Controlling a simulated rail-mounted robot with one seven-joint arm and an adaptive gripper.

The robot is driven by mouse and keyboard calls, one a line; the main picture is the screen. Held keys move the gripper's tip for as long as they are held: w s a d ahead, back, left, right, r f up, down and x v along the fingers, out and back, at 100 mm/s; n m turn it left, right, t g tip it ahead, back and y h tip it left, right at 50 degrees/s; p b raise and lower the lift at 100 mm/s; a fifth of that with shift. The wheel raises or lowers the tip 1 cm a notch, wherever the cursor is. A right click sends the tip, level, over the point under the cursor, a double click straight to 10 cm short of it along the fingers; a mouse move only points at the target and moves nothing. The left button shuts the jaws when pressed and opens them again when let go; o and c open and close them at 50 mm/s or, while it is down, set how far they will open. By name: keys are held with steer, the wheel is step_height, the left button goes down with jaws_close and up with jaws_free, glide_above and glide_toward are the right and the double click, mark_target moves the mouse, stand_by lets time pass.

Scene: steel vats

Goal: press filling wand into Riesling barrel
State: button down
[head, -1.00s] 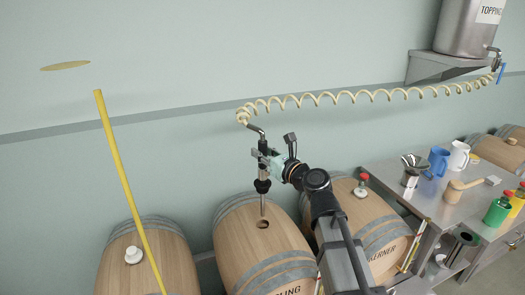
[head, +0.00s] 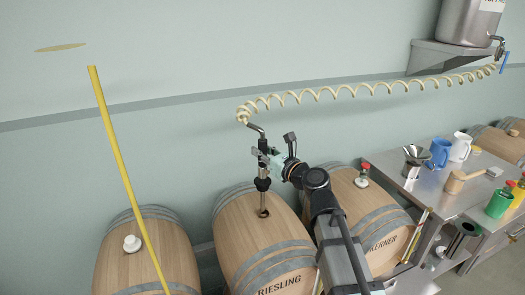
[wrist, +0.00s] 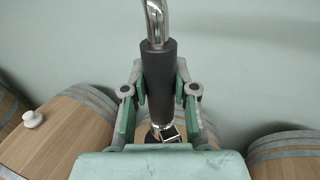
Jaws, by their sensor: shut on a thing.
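The filling wand (head: 263,199) is upright, with a black cone-shaped collar on its metal tube. My gripper (head: 268,164) is shut on its dark grip, which fills the space between the fingers in the wrist view (wrist: 158,85). The Riesling barrel (head: 265,245) lies below, its name on the front end. The tube's lower end is at the barrel's bung hole (head: 264,213) and seems to enter it; the depth cannot be told. The black collar is above the hole, apart from the wood. The wrist view hides the hole.
A coiled hose (head: 350,92) runs from the wand to the steel topping tank (head: 470,22) at the upper right. The Kerner barrel (head: 365,205) with a red-topped bung stands right, another barrel (head: 145,255) with a white bung left. A yellow pole (head: 120,165) stands in front.

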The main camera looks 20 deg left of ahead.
mark_target(267, 189)
steer(key=shift+f+b, duration=3.3)
steer(key=shift+f, duration=1.7)
steer(key=shift+f+b, duration=0.9)
steer(key=shift+f, duration=0.8)
steer(key=c, duration=0.8)
jaws_free()
steer(key=shift+s+d, duration=0.1)
steer(key=shift+d, duration=0.05)
steer(key=v, duration=1.1)
steer(key=shift+s+d, duration=0.2)
steer(key=shift+d, duration=0.15)
